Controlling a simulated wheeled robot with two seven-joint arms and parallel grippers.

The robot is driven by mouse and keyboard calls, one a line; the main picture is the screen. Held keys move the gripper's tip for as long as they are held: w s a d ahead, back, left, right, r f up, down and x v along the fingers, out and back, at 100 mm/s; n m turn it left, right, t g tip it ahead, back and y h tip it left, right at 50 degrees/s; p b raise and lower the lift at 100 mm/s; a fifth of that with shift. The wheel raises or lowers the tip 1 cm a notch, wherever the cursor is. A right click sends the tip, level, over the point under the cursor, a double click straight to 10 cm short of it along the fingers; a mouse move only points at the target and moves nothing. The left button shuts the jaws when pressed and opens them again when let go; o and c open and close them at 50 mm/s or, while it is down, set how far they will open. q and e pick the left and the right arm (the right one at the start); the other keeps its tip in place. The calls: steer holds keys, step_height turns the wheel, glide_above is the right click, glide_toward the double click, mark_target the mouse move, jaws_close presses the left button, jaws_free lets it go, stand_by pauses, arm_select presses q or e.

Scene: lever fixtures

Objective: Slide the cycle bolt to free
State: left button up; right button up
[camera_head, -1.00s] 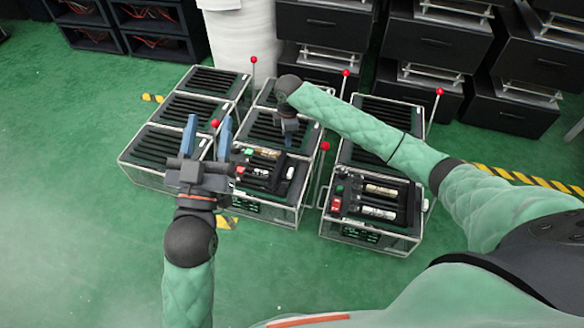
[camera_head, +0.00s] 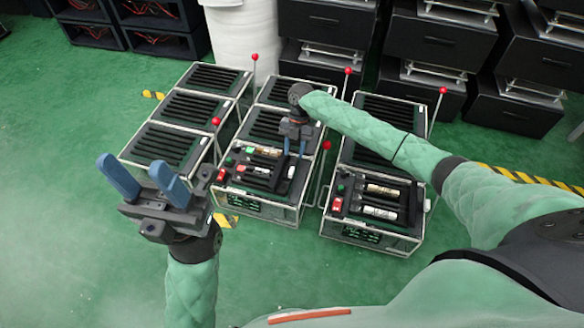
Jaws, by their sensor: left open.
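The middle front fixture (camera_head: 257,207) is a clear-walled box with a control panel on top. Its panel carries red and green buttons, pale cylinders (camera_head: 262,152) and dark bar-like parts (camera_head: 281,178). I cannot tell for sure which part is the cycle bolt. My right gripper (camera_head: 295,150) points down at the back right of this panel. Its two blue fingers show a narrow gap, but their tips and any contact are too small to make out. My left gripper (camera_head: 132,164) is open and empty, in front of the left row of boxes and apart from the fixtures.
A similar fixture (camera_head: 371,236) stands to the right, with cylinders on its panel. Slatted black boxes (camera_head: 168,147) stand in rows behind and left. Upright levers with red knobs (camera_head: 327,146) rise between rows. Green floor (camera_head: 60,200) is clear at left.

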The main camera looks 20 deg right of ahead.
mark_target(292, 170)
steer(key=shift+b+x, duration=1.15)
steer(key=shift+x, duration=2.75)
steer(key=shift+c, duration=0.3)
jaws_close()
